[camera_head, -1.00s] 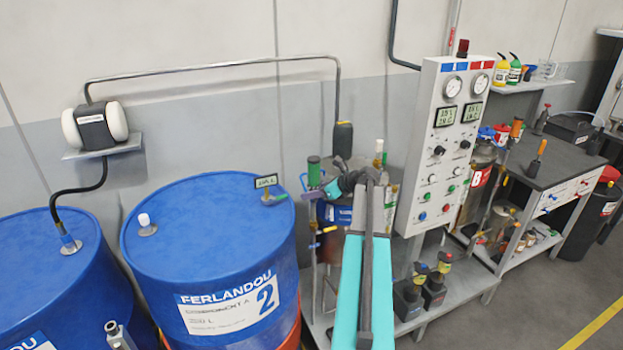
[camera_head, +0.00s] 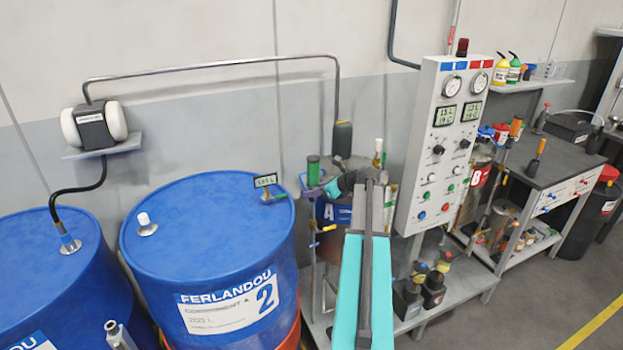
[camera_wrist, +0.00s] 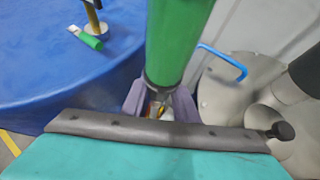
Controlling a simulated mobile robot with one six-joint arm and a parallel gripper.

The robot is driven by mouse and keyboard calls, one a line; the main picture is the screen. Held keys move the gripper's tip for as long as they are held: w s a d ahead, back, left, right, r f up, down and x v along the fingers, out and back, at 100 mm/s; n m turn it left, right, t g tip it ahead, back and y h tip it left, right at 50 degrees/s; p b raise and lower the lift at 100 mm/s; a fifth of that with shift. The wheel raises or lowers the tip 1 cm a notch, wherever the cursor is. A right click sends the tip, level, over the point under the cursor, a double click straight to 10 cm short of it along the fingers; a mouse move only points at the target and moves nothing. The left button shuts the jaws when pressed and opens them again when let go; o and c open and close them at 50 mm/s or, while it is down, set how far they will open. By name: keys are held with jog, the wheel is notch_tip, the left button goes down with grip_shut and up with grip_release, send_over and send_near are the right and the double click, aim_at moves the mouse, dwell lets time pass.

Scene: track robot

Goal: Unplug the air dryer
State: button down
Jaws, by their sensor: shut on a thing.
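The air dryer, a green cylinder with a dark lower rim, stands upright in the head view (camera_head: 313,170), left of the grey tank marked A (camera_head: 337,213). In the wrist view the dryer (camera_wrist: 178,42) fills the upper middle. My gripper (camera_wrist: 160,100) has its purple-grey fingers on both sides just below the dryer's rim, shut on its lower end. A brassy fitting shows between the fingers. In the head view my gripper (camera_head: 313,190) is small and partly hidden by my arm. I cannot tell whether the dryer is still seated on its fitting.
A blue drum (camera_head: 205,235) stands close on the left, with a small display (camera_head: 266,181) on top. A control panel (camera_head: 445,145) stands right of my arm. A blue curved tube (camera_wrist: 230,60) and the tank top lie close right of the dryer.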

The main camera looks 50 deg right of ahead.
aim_at(319, 179)
jog(key=shift+r+p, duration=1.8)
jog(key=shift+r, duration=0.55)
